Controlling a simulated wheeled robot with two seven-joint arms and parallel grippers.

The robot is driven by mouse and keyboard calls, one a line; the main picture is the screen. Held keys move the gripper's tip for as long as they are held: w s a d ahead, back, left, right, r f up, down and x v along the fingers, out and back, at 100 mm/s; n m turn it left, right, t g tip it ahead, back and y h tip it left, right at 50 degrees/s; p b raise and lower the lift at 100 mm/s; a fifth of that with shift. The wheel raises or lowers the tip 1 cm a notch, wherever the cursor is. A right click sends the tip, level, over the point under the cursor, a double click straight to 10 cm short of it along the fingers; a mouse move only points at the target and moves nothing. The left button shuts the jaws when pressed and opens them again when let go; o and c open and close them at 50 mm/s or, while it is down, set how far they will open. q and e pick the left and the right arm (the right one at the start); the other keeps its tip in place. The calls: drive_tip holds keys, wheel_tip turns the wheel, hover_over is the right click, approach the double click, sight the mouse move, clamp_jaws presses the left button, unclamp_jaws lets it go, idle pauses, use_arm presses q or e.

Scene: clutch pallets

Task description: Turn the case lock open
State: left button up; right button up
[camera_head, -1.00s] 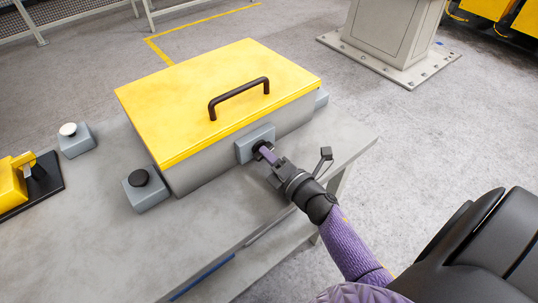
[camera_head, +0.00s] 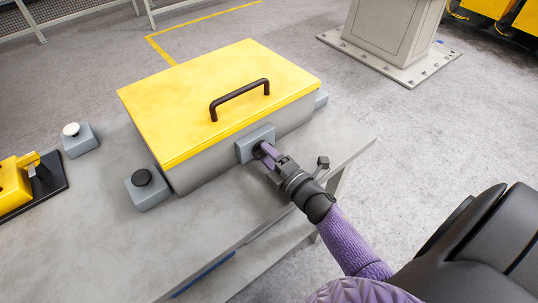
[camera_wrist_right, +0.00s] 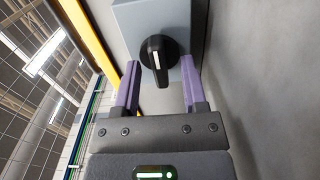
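A case with a yellow lid (camera_head: 190,95) and a dark handle (camera_head: 238,98) stands shut on a grey table. Its lock is a grey plate (camera_head: 246,146) on the front wall with a black knob. In the right wrist view the black knob (camera_wrist_right: 157,62) has a white line and lies nearly upright in the picture, on the grey lock plate (camera_wrist_right: 124,18). My right gripper (camera_head: 262,152) is at the lock; it also shows in the wrist view (camera_wrist_right: 159,68). Its purple fingers stand open on both sides of the knob, with gaps visible. My left gripper is not in view.
The grey table (camera_head: 95,240) has free room at the front left. A grey box with a black button (camera_head: 141,178) stands left of the lock. Another box with a white button (camera_head: 71,129) and a yellow device (camera_head: 15,184) are at the far left.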

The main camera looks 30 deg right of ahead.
drive_tip(key=shift+s, duration=0.2)
drive_tip(key=s, duration=0.3)
drive_tip(key=s+p, duration=0.1)
drive_tip(key=s, duration=0.4)
drive_tip(key=shift+s+d, duration=0.3)
drive_tip(key=shift+d, duration=0.05)
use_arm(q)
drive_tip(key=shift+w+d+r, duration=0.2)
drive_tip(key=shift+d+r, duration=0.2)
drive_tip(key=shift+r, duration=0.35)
use_arm(e)
drive_tip(key=shift+s, duration=0.45)
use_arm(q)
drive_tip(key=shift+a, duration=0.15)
